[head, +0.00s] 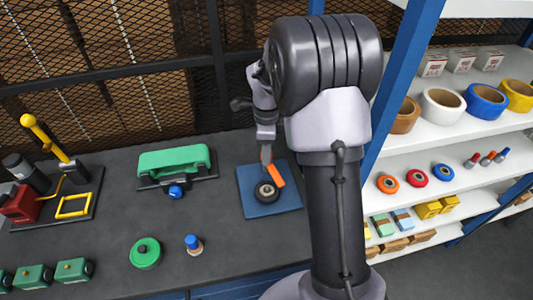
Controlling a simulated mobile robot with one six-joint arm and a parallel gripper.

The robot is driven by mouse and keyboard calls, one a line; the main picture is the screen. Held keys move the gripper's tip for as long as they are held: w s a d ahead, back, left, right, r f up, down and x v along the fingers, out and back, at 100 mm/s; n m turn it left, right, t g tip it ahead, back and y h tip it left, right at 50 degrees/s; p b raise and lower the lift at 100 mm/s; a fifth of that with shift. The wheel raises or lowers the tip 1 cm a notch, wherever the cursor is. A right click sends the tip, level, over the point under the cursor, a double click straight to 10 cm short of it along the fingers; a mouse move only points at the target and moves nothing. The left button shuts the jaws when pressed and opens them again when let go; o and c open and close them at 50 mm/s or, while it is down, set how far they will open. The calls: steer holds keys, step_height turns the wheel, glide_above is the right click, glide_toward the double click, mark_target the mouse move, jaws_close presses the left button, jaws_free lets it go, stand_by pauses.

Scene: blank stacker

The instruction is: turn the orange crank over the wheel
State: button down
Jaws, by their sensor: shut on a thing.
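The orange crank (277,177) stands over the black wheel (266,192), which lies on a blue square plate (253,207) on the dark bench. The wheel has a pale hub. My gripper (266,158) comes down from above at the crank's upper left and is shut on it. My arm hides part of the gripper and the area to the right, and the exact contact is too small to make out.
A green fixture (175,160) with a blue knob stands left of the plate. A green disc (146,253) and a blue-topped peg (193,243) lie nearer the front. A yellow-handled press (48,140) is far left. Shelves (440,155) with tape rolls stand at right.

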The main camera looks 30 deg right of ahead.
steer(key=shift+m+b, duration=0.8)
steer(key=shift+m, duration=1.5)
steer(key=c, duration=1)
jaws_free()
step_height(320, 180, up, 18)
steer(key=p, duration=0.6)
steer(key=shift+f, duration=0.25)
